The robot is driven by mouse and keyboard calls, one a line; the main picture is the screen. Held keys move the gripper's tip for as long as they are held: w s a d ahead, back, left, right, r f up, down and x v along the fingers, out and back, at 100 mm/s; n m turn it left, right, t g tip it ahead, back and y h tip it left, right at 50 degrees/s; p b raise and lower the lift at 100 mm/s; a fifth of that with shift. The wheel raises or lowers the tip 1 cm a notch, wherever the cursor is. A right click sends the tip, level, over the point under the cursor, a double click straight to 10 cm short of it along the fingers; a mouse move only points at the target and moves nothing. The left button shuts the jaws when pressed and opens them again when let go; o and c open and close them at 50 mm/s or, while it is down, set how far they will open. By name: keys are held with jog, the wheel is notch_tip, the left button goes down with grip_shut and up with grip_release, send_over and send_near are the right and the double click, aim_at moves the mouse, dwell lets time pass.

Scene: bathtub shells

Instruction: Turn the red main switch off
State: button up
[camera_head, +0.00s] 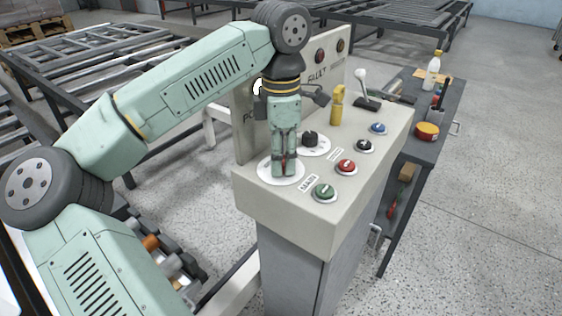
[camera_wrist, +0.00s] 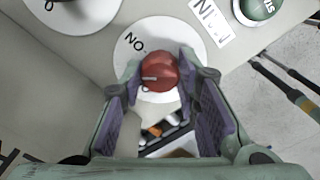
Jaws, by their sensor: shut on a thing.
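The red main switch (camera_wrist: 158,74) is a round red knob with a white pointer mark, on a white disc in the wrist view. The mark points to the left of that picture. The disc's "ON" label (camera_wrist: 133,42) reads upside down at the knob's upper left; another letter below the knob is partly covered. My gripper (camera_wrist: 160,72) is shut on the knob, one finger on each side. In the head view my gripper (camera_head: 284,173) points down over the white disc (camera_head: 265,172) at the console's near left corner, and mostly hides the knob.
Beside the gripper on the console (camera_head: 244,190) are a black knob (camera_head: 310,138), a red button (camera_head: 346,167) and a green button (camera_head: 323,192). A yellow part (camera_head: 338,105) and a lever (camera_head: 363,84) stand farther back. A dark side table (camera_head: 440,100) holds a bottle (camera_head: 432,71).

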jog(key=n+b, duration=0.1)
jog(key=n, duration=0.3)
jog(key=shift+f+n+b, duration=0.1)
jog(key=shift+n+b, duration=0.65)
jog(key=shift+n, duration=1.45)
jog(key=o, duration=1.2)
jog(key=shift+c, duration=0.2)
notch_tip(320, 180, up, 12)
